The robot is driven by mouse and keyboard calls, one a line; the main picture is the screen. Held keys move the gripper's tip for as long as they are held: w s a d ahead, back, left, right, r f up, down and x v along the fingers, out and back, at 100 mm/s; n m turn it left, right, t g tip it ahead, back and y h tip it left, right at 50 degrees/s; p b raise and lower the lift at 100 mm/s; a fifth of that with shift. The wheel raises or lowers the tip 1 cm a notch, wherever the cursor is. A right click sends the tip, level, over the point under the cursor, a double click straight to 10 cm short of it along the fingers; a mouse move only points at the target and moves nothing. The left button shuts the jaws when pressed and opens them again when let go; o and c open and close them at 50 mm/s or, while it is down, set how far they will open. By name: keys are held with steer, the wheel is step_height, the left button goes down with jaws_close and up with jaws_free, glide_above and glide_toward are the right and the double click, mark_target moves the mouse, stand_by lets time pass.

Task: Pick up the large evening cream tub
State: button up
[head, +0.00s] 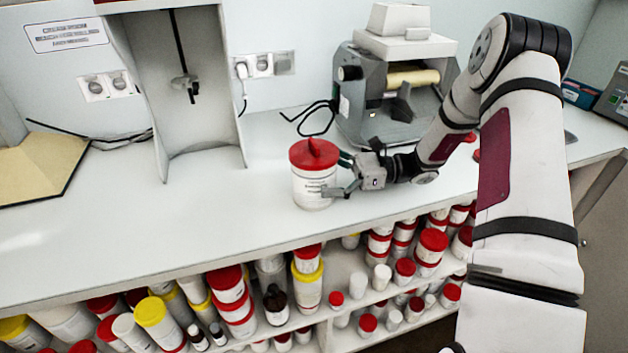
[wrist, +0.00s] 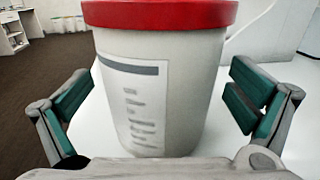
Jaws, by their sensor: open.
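A large white tub with a red lid (head: 313,185) stands upright on the white counter, near its front edge. The lid has a raised red piece on top. In the wrist view the tub (wrist: 185,95) fills the middle, with a printed label too blurred to read. My gripper (head: 342,176) is at the tub's right side in the head view. Its fingers are open, one on each side of the tub. In the wrist view gaps show between the tub and both green-padded fingers. The tub's far side is hidden.
A grey machine (head: 392,90) stands behind my gripper on the counter (head: 110,230). A tall grey stand (head: 190,90) is at the back left. Shelves below hold several tubs and bottles. The counter left of the tub is clear.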

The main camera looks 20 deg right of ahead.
mark_target(314, 161)
steer(key=shift+x, duration=0.9)
steer(key=c, duration=1.1)
steer(key=shift+r, duration=1.8)
steer(key=s+r, duration=0.1)
steer(key=s, duration=1.5)
steer(key=shift+d+r+p, duration=0.2)
steer(key=shift+d+p, duration=0.2)
steer(key=shift+p, duration=0.05)
